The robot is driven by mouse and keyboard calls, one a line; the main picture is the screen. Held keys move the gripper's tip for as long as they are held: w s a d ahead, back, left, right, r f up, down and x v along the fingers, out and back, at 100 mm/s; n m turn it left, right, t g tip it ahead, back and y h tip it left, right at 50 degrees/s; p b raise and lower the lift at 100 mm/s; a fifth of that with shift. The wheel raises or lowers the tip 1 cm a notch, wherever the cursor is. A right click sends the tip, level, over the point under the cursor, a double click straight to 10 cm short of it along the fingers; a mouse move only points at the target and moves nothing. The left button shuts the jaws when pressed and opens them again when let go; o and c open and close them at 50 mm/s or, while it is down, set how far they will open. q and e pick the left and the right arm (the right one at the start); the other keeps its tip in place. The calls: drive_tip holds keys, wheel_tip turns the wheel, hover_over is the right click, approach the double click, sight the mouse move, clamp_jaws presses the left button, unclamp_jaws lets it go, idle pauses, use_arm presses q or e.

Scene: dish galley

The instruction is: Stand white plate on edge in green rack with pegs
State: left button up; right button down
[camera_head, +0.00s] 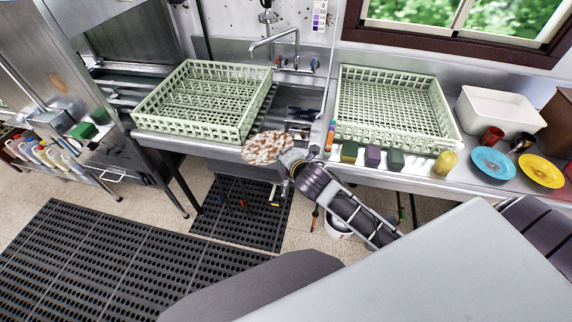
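A white plate (266,148) with brown stains is at the tip of my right gripper (289,158), which looks shut on the plate's right edge. The plate is in front of the sink's front edge, its face toward the camera. One pale green rack (141,122) sits left of the sink basin, and a second pale green rack (435,143) stands on the counter to the right. Both look empty; I cannot clearly make out pegs in either. My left gripper is not in view.
A tap (275,40) rises behind the sink. Sponges (372,155), a yellow bottle (445,162), red cups (492,137), a blue plate (493,162), a yellow plate (540,171) and a white tub (500,112) crowd the right counter. A black floor mat (90,255) lies in front.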

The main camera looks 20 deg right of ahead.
drive_tip(key=w+a+r+g, duration=0.1)
drive_tip(key=w+r, duration=0.3)
drive_tip(key=r, duration=0.5)
drive_tip(key=w+r+g, duration=0.1)
drive_tip(key=w+r, duration=0.3)
drive_tip(key=r, duration=0.4)
drive_tip(key=w+a+r+n+g+p, duration=0.15)
drive_tip(key=a+r, duration=0.25)
drive_tip(key=r, duration=0.6)
drive_tip(key=w+a+r+n+g+p, duration=0.1)
drive_tip(key=w+a+r, duration=0.25)
drive_tip(key=r, duration=0.65)
drive_tip(key=w+a+r+n+g+p, duration=0.15)
drive_tip(key=a+r, duration=0.35)
drive_tip(key=r, duration=0.5)
drive_tip(key=s+a+f+m+g+h, duration=0.1)
drive_tip(key=a+f+m+g+h, duration=0.1)
drive_tip(key=a+f+m+g, duration=0.45)
drive_tip(key=s+a+f+m+g+h, duration=0.1)
drive_tip(key=a+f+m, duration=0.2)
drive_tip(key=f+m, duration=0.7)
drive_tip(key=s+d+f+m+y, duration=0.2)
drive_tip(key=s+f+m+y, duration=0.5)
drive_tip(key=s+f+m, duration=0.3)
drive_tip(key=shift+s+d+f+m, duration=0.25)
drive_tip(key=shift+s+m, duration=0.35)
drive_tip(key=shift+m, duration=1.35)
